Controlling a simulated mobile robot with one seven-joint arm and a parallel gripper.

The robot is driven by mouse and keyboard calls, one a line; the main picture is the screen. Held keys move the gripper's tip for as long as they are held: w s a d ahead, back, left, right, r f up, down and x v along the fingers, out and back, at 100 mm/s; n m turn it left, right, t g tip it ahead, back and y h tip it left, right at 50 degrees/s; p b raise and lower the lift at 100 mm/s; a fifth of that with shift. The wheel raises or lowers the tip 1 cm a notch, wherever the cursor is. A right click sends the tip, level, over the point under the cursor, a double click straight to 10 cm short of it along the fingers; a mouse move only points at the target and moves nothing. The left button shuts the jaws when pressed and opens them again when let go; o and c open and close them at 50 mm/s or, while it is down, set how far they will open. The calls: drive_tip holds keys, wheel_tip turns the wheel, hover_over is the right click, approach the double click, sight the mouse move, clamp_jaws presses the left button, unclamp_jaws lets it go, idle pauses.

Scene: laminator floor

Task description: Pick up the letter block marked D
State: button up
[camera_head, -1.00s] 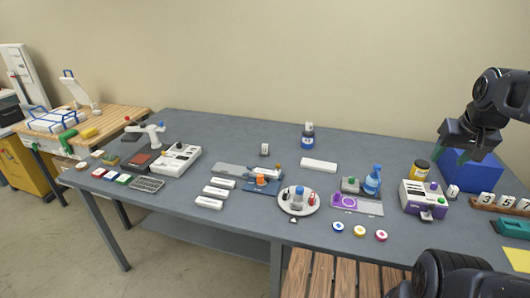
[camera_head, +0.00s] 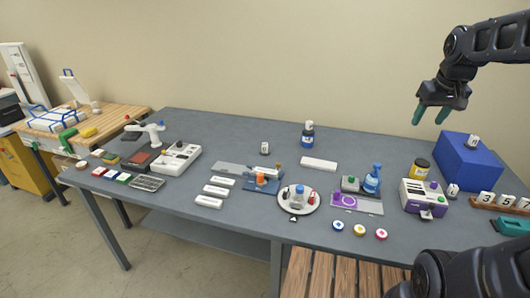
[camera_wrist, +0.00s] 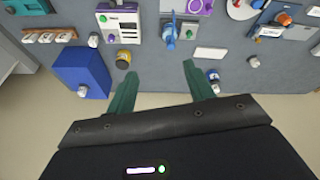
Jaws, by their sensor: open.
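My gripper (camera_head: 429,116) is open and empty, high above the back right of the table, to the left of the blue box (camera_head: 465,163). Its two green fingers also show in the wrist view (camera_wrist: 157,78), apart with nothing between them. Several small white blocks are in sight: one on the blue box (camera_head: 472,141), one beside that box (camera_head: 453,190), one at the back of the table (camera_head: 265,148) and one on the blue jar (camera_head: 309,127). Their markings are too small to read, so I cannot tell which is D.
A yellow jar (camera_head: 420,169) and a white-purple machine (camera_head: 424,197) stand left of the blue box. A wooden rack (camera_head: 500,205) with number blocks is at the right edge. A white bar (camera_head: 318,164) lies at the back, with bare table around it.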

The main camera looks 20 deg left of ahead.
drive_tip(key=w+a+r+n+g, duration=0.1)
drive_tip(key=w+a+n, duration=0.1)
drive_tip(key=w+a, duration=0.5)
drive_tip(key=w+a+n, duration=0.3)
drive_tip(key=w+a, duration=0.1)
drive_tip(key=w, duration=0.5)
drive_tip(key=n+g, duration=0.3)
drive_tip(key=n, duration=0.8)
hover_over(265, 144)
wheel_tip(265, 144, down, 29)
drive_tip(key=shift+w+f, duration=0.15)
drive_tip(key=shift+f, duration=5.15)
clamp_jaws()
